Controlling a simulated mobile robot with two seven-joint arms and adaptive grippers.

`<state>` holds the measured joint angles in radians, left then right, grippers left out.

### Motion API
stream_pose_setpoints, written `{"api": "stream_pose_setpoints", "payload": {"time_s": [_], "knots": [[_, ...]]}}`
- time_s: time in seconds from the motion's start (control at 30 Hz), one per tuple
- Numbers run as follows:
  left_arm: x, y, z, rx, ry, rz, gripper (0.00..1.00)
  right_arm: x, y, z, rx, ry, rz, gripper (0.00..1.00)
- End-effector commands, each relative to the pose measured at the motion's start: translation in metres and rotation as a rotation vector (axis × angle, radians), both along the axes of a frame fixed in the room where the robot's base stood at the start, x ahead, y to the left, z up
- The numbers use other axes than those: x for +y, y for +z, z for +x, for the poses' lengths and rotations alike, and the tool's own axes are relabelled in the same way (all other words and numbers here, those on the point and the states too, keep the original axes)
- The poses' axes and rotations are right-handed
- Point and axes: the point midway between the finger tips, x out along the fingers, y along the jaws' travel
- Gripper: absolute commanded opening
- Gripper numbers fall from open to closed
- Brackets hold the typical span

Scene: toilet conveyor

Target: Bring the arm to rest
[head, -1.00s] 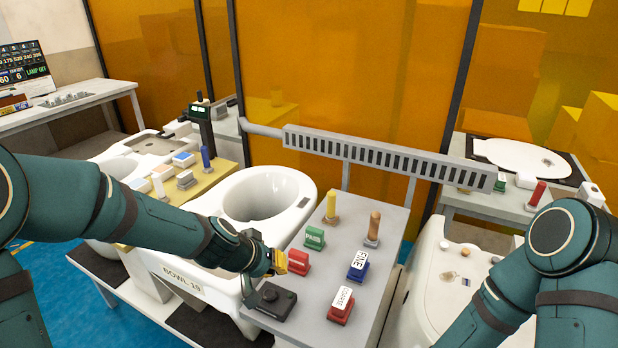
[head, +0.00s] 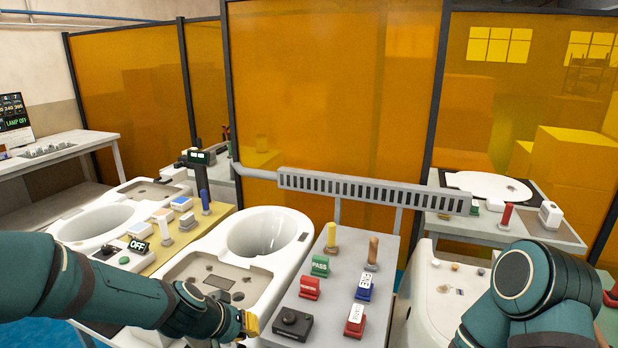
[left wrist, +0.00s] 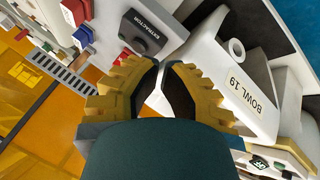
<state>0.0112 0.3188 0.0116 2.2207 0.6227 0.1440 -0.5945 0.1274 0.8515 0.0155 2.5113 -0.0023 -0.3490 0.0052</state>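My left arm (head: 110,285) comes in low from the left. Its gripper (head: 247,322), with yellow finger pads, is over the front edge of the second bowl unit, left of the black control box. That view shows the black box labelled EXTRACTOR (left wrist: 144,32) and the white unit labelled BOWL 19 (left wrist: 236,88) beyond the fingers. My right arm (head: 540,290) is at the lower right; its gripper is out of view.
A grey console (head: 320,290) carries the black control box (head: 287,324), a green PASS block (head: 320,266), red and blue blocks and upright handles. A slotted grey duct (head: 370,192) runs behind it. Orange screens (head: 340,90) close off the back.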

Motion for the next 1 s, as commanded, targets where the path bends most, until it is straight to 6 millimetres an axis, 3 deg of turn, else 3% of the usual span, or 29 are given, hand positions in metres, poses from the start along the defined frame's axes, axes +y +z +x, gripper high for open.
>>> {"api": "stream_pose_setpoints", "payload": {"time_s": [0.03,0.27,0.4,0.5,0.7,1.0], "knots": [[-0.001,-0.026,-0.010,0.046,0.001,0.018,0.00,0.000,0.000,0.000,0.000,0.000,0.000,0.47],[-0.003,-0.115,-0.057,0.188,0.013,0.087,0.00,0.000,0.000,0.000,-0.001,-0.001,0.000,0.47],[-0.011,-0.170,-0.102,0.276,0.006,0.105,0.00,0.000,0.000,0.000,0.000,0.000,0.000,0.47],[-0.019,-0.200,-0.135,0.327,-0.003,0.095,0.00,0.000,0.000,0.000,0.000,0.000,0.000,0.47],[-0.032,-0.224,-0.172,0.375,-0.012,0.062,0.00,0.000,0.000,0.000,0.000,0.000,0.000,0.47],[-0.034,-0.226,-0.176,0.379,-0.012,0.056,0.00,0.000,0.000,0.000,0.000,0.000,0.000,0.47]]}}
